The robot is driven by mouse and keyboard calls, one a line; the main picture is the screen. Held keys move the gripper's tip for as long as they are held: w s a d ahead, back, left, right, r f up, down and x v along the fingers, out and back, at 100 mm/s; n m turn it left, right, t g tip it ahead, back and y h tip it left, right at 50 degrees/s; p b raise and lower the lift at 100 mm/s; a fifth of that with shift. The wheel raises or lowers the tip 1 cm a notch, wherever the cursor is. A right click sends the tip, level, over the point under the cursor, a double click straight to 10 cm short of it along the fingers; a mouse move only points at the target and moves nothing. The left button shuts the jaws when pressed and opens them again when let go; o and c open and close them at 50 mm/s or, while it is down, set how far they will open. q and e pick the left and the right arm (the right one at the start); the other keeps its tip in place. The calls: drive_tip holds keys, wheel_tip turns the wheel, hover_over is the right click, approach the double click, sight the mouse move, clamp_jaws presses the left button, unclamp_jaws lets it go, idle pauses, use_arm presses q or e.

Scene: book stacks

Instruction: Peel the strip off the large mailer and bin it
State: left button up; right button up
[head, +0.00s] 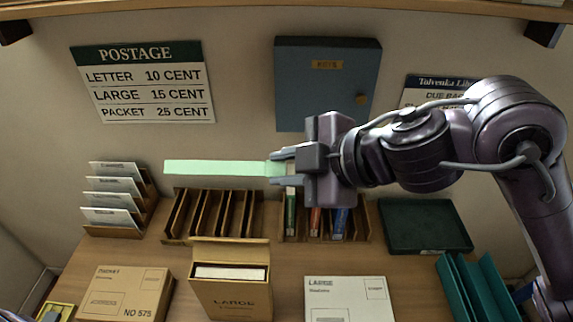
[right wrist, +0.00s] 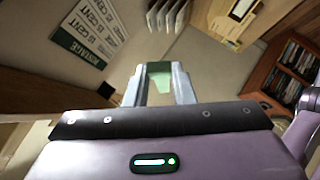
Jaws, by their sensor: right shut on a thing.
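My right gripper (head: 280,168) is shut on one end of a pale green strip (head: 215,168). The strip sticks out to the left, roughly level, in the air above the table. In the right wrist view the strip (right wrist: 159,76) shows between the two fingers. An open brown mailer marked LARGE (head: 230,299) stands at the front middle of the table with its flap up and a white-topped thing inside. My gripper is above and behind it, apart from it. My left gripper is not in view. I cannot make out a bin.
Wooden slotted racks (head: 212,216) stand behind the mailer, the right one holding books. A PACKET box (head: 127,292) is at left, a white LARGE parcel (head: 346,299) at right. A green tray (head: 424,226) and teal holder (head: 478,287) stand further right. A blue cabinet (head: 322,80) hangs behind.

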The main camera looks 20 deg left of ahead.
drive_tip(key=shift+r+p, duration=1.05)
drive_tip(key=shift+r, duration=0.2)
